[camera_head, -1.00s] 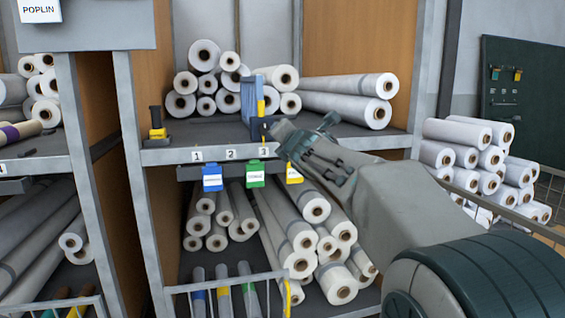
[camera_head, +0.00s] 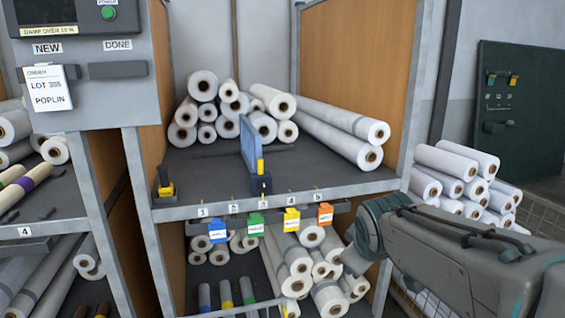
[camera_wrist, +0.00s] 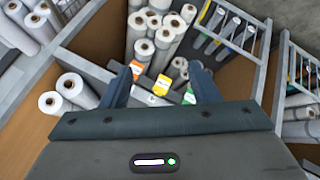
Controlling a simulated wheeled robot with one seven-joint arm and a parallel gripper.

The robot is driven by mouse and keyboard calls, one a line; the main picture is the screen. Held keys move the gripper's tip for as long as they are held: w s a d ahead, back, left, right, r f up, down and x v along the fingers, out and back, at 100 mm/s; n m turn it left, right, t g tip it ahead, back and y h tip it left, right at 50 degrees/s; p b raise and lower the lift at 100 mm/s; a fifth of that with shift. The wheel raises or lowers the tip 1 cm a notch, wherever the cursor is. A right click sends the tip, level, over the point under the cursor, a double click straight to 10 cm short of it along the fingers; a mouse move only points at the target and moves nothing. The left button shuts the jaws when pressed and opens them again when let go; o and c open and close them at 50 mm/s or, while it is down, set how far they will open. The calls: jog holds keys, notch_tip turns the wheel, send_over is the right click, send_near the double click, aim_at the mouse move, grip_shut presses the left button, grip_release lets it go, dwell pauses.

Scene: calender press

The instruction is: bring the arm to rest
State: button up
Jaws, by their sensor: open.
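My gripper (camera_wrist: 163,74) shows in the wrist view with its two dark fingers spread apart and nothing between them. Beyond the fingers are the shelf front, its coloured tags and fabric rolls; they look apart from the fingers. In the head view my arm comes in from the right edge, below the upper shelf's right end. Its front part (camera_head: 362,245) is just right of the tag row, and the fingertips cannot be made out there.
Tags hang under the shelf edge: blue (camera_head: 217,232), green (camera_head: 255,224), yellow (camera_head: 291,220) and orange (camera_head: 325,213). A blue upright divider (camera_head: 251,145) stands on the upper shelf (camera_head: 210,165). White rolls (camera_head: 455,172) are stacked at right, near my arm. A control box (camera_head: 80,90) is upper left.

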jog(key=s+r+m+g+y+p, duration=0.1)
jog(key=s+m+g+p, duration=0.4)
jog(key=s, duration=1.1)
jog(key=r+m+p, duration=0.1)
jog(key=m+p, duration=0.2)
jog(key=p, duration=0.2)
jog(key=shift+s+a, duration=0.2)
jog(key=shift+a, duration=0.2)
